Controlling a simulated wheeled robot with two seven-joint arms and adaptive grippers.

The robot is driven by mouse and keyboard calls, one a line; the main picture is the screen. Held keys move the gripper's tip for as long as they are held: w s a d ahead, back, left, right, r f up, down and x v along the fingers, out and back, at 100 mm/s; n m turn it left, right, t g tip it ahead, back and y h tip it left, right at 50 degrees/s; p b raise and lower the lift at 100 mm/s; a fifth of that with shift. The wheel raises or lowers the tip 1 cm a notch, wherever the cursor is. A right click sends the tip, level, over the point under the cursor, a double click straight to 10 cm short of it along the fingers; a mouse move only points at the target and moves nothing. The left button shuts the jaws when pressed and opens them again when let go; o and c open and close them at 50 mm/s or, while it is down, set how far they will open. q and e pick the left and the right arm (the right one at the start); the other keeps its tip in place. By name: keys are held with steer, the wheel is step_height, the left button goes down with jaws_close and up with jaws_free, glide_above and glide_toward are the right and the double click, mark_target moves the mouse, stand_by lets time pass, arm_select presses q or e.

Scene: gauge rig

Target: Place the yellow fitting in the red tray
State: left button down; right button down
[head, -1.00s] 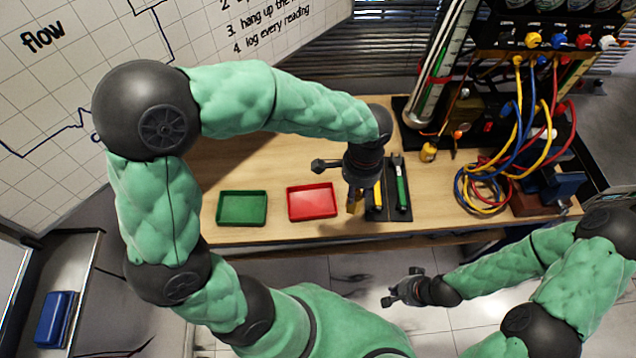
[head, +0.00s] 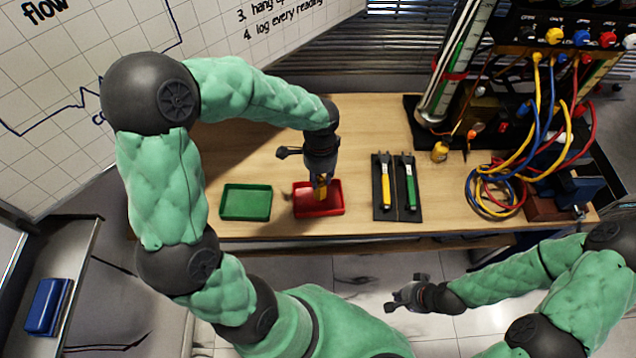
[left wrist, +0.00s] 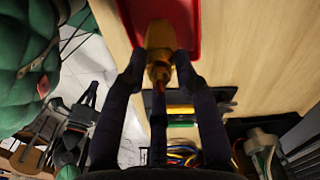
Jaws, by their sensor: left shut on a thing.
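The yellow fitting (left wrist: 160,42) is held between the fingers of my left gripper (left wrist: 158,72), which is shut on it. In the head view my left gripper (head: 320,182) points down over the red tray (head: 333,208), with the yellow fitting (head: 321,193) below it. The red tray also shows in the left wrist view (left wrist: 190,30), behind the fitting. I cannot tell whether the fitting touches the tray floor. My right gripper (head: 393,300) is empty above the floor, in front of the table, and its fingers look apart.
A green tray (head: 245,203) lies left of the red one. A dark mat (head: 398,212) with a yellow-handled tool and a green-handled tool lies to the right. Coiled hoses (head: 490,195) and the gauge rig (head: 470,90) stand further right. A blue box (head: 47,305) sits on the left cart.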

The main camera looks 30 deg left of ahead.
arm_select(q)
steer(key=shift+a+f+b, duration=0.2)
steer(key=shift+f+b, duration=0.2)
steer(key=shift+f, duration=0.55)
steer(key=shift+a+f+b, duration=0.15)
steer(key=shift+f+b, duration=0.25)
steer(key=shift+f, duration=0.55)
steer(key=shift+f, duration=0.1)
steer(key=c, duration=0.9)
jaws_free()
steer(key=shift+c, duration=0.2)
step_height(320, 180, up, 12)
steer(key=p, duration=0.4)
